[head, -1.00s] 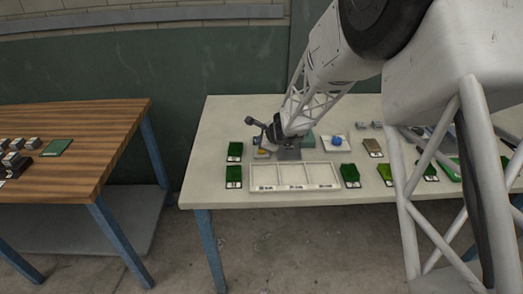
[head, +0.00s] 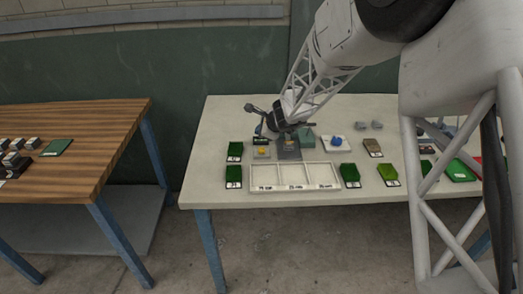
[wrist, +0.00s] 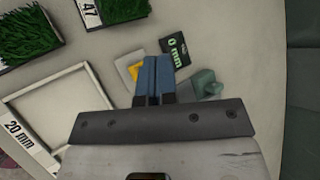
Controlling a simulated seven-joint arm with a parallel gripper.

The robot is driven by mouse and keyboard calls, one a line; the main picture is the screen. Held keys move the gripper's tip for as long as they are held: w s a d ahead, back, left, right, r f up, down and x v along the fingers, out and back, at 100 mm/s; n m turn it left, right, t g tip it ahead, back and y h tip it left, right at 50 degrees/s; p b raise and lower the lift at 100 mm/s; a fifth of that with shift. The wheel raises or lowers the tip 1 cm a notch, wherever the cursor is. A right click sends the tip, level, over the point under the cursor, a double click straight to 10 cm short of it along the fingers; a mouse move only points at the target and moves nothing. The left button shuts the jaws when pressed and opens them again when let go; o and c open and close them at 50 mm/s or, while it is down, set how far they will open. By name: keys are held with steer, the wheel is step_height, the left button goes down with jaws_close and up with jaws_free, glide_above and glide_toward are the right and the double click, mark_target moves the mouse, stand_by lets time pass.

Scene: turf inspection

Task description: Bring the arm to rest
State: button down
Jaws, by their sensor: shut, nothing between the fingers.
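My gripper (head: 258,130) is at the end of my arm, above the back left part of the pale table (head: 222,122). In the wrist view its two blue fingers (wrist: 153,68) are together, with nothing held between them. Beyond the fingers are a yellow piece on a small pale plate (wrist: 135,71) and a dark display (wrist: 174,49) reading "0 mm". The yellow piece also shows in the head view (head: 261,152). The fingers overlap the plate in the picture; I cannot tell their exact height above it.
A white three-compartment tray (head: 293,163) lies at the table's front, looking empty. Green turf samples (head: 233,175) flank it. A grey block (head: 288,152) stands behind it, and a blue object (head: 335,141) lies on a white plate. A wooden table (head: 112,125) is at left, across a floor gap.

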stand_by(0.6)
steer(key=s+d+r+n+g+h, duration=0.1)
steer(key=s+d+r+n, duration=0.2)
steer(key=s+r+n, duration=0.55)
steer(key=s+d+r+n+g, duration=0.2)
steer(key=s+r, duration=0.4)
steer(key=s, duration=0.8)
steer(key=s+d+r+n+h, duration=0.1)
steer(key=s+d+n, duration=0.3)
steer(key=s, duration=0.9)
steer(key=s+d+r+n+g+h, duration=0.1)
steer(key=s+d+n+h, duration=0.3)
steer(key=s, duration=0.9)
steer(key=shift+d+r, duration=0.15)
steer(key=shift+d, duration=1.05)
